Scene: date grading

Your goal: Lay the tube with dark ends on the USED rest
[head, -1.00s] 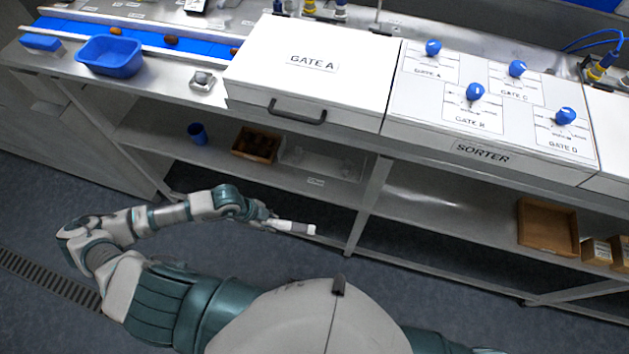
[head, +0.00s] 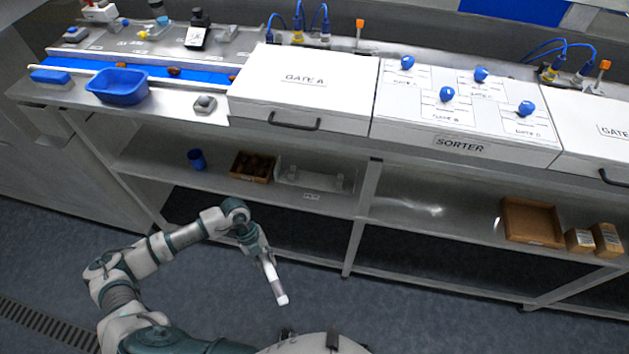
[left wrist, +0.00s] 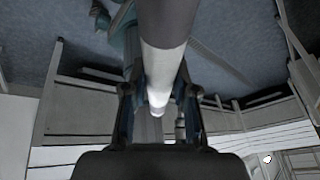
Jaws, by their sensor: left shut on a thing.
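My left gripper (head: 264,258) is shut on a tube (head: 275,284) and holds it in front of the bench, below the lower shelf's edge in the picture. The tube looks white with a greyish band and hangs tilted, lower end to the right. In the left wrist view the tube (left wrist: 168,60) runs between the fingers (left wrist: 158,100), with grey and white sections; I cannot tell whether its ends are dark. A pale rest with small upright supports (head: 315,178) stands on the lower shelf; the small label before it is unreadable. My right gripper is not in view.
The lower shelf (head: 400,208) has free room right of the pale rest. A brown box of dark items (head: 252,167) and a blue cup (head: 197,159) stand left of it. A shelf post (head: 362,215) stands to its right. The bench top overhangs the shelf.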

